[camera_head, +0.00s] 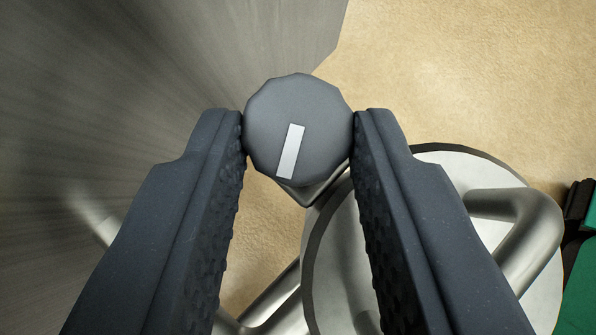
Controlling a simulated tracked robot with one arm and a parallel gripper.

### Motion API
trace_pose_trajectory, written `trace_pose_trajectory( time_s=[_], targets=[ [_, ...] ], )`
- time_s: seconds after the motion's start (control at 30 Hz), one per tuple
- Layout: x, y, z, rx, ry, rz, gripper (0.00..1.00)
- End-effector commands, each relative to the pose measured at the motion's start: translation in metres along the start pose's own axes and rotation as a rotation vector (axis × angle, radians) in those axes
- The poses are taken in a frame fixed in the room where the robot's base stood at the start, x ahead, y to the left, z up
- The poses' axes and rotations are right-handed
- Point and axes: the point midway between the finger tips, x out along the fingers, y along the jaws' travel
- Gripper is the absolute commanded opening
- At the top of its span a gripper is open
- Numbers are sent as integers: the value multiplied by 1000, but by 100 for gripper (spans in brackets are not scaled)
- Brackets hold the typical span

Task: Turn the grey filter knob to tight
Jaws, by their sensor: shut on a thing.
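The grey filter knob (265,135) is a faceted round cap in the upper middle of the head camera view. A white bar mark (290,152) on its face runs nearly upright, its top leaning slightly right. My gripper (299,130) has its two dark fingers on the left and right sides of the knob, with the tips touching it. It is shut on the knob. The knob's stem is mostly hidden behind the cap, and no tight or loose label shows.
A round metal part with a dark rim (470,165) and a bent metal pipe (535,235) lie behind the right finger. A grey metal surface (150,60) fills the left. A green object (580,280) is at the right edge. Tan surface shows at upper right.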

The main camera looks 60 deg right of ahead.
Motion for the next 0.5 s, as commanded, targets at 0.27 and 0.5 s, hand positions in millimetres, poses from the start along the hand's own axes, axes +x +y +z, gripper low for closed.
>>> trace_pose_trajectory(
  time_s=[0.27,0.5],
  targets=[
    [6,0,-2,136,3,139,5],
    [6,-2,-3,224,4,227,5]
  ],
)
